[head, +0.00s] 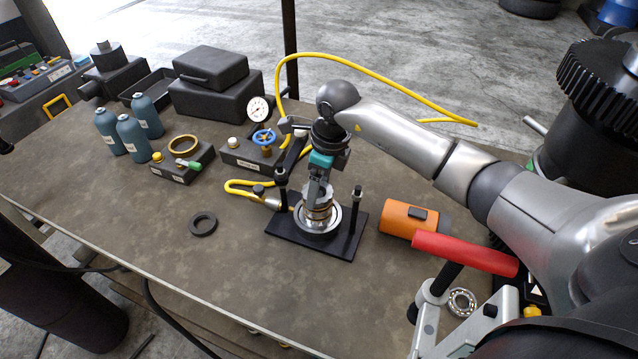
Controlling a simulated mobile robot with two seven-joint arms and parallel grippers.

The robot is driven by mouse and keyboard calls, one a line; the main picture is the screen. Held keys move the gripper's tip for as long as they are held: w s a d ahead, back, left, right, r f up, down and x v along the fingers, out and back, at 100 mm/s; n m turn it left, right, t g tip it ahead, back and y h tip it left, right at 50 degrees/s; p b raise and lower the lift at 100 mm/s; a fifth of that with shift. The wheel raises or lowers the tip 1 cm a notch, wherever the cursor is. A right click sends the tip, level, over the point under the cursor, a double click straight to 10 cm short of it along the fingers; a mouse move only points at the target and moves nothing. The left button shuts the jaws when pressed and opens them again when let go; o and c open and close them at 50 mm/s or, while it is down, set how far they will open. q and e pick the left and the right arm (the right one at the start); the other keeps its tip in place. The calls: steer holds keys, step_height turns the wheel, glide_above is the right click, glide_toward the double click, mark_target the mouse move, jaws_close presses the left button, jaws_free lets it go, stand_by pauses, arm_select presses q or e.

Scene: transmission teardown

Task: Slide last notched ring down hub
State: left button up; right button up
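The hub (318,222) stands upright on a black base plate (342,246) between two dark posts, with a wide silver ring or flange around its foot. Coppery and silver rings (319,209) are stacked around it; I cannot tell one notched ring from another. My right gripper (318,194) points straight down over the hub, its fingers at the top of the stack. The fingers cover the hub's top, and I cannot tell whether they are closed on a ring. My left gripper is not in view.
A dark ring (203,224) lies flat on the workbench (120,215), left of the plate. An orange cylinder (407,219) lies close on the right. A yellow hose (240,184) and a gauge block (244,154) are behind. A red-handled tool (465,254) is at front right. The front-left bench is clear.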

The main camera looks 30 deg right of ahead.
steer(key=o, duration=1.5)
steer(key=r+p, duration=0.1)
steer(key=r, duration=0.6)
steer(key=s+d+r+p, duration=0.1)
steer(key=r, duration=0.6)
steer(key=r+p, duration=0.1)
steer(key=r, duration=0.7)
steer(key=shift+s+d+p, duration=0.25)
steer(key=shift+s+p, duration=0.1)
steer(key=shift+s, duration=0.1)
